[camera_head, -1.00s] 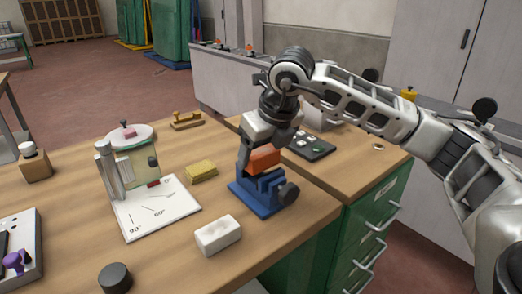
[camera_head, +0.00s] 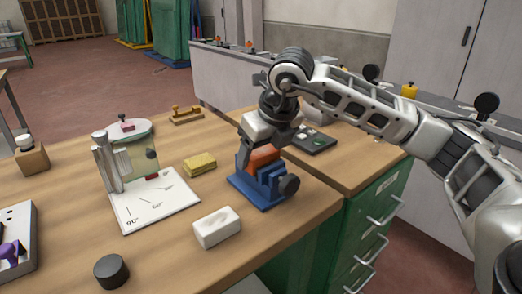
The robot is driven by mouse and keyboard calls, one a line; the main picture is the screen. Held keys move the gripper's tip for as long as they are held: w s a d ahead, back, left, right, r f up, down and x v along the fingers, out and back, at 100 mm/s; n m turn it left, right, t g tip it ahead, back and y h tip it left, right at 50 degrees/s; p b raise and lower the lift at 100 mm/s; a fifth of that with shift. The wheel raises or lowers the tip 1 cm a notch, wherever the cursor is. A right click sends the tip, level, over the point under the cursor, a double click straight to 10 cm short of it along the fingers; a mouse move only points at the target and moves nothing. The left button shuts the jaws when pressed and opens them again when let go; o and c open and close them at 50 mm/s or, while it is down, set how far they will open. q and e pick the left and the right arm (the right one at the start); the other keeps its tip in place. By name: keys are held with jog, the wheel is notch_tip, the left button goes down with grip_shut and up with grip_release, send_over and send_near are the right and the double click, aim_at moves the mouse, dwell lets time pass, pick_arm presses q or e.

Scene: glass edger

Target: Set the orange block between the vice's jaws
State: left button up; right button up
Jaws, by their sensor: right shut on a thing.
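The blue vice (camera_head: 262,192) stands near the right edge of the wooden bench, with a dark round knob on its right side. The orange block (camera_head: 263,158) is at the top of the vice, low down at its jaws. My right gripper (camera_head: 258,157) is shut on the block from above. The gripper and the vice's jaw hide part of the block, so I cannot tell whether it touches the vice's bed. My left gripper is out of view.
A white block (camera_head: 217,227) and a yellow sponge (camera_head: 200,164) lie left of the vice. A white angle board (camera_head: 150,203) with a metal post and glass pane stands further left. A black puck (camera_head: 111,271) is at the front. A green drawer cabinet (camera_head: 372,222) adjoins on the right.

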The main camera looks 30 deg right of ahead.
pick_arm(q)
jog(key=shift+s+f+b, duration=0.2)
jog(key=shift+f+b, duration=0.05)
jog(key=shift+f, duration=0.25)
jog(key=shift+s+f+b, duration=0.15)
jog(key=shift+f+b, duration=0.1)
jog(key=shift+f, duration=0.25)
pick_arm(e)
jog(key=shift+f, duration=0.65)
jog(key=o, duration=1)
jog(key=shift+o, duration=0.2)
jog(key=shift+v, duration=0.85)
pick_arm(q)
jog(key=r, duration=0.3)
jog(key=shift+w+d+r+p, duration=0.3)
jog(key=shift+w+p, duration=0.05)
pick_arm(e)
jog(key=v, duration=1.4)
jog(key=shift+r, duration=0.2)
jog(key=shift+s, duration=0.1)
